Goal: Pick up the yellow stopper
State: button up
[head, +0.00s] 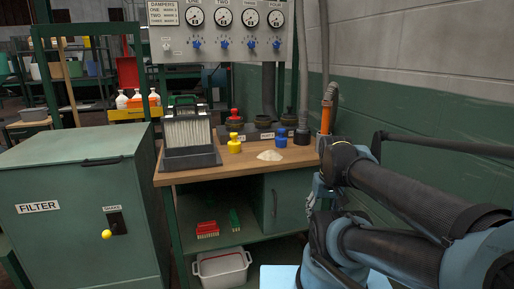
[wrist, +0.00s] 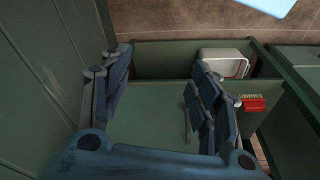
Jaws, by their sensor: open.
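The yellow stopper (head: 234,145) stands upright on the wooden bench top (head: 185,175), just right of the filter rack and left of a small pale powder heap. It does not show in the wrist view. My gripper (head: 322,196) hangs at the right front of the bench in the head view, to the right of the stopper and lower, well apart from it. In the wrist view my gripper (wrist: 162,72) has its two blue fingers spread with nothing between them.
A red stopper (head: 234,114) and a blue stopper (head: 281,139) stand near the yellow one. The filter rack (head: 190,138) stands at left. A gauge panel (head: 225,30) hangs above. A green filter cabinet (head: 80,215) is left. A red brush (wrist: 254,104) and white bin (wrist: 222,63) are low down.

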aim_at(233, 146)
jog(key=u, duration=0.05)
jog(key=k, duration=0.5)
jog(key=u, duration=0.85)
jog(key=i, duration=0.5)
jog(key=z, duration=0.3)
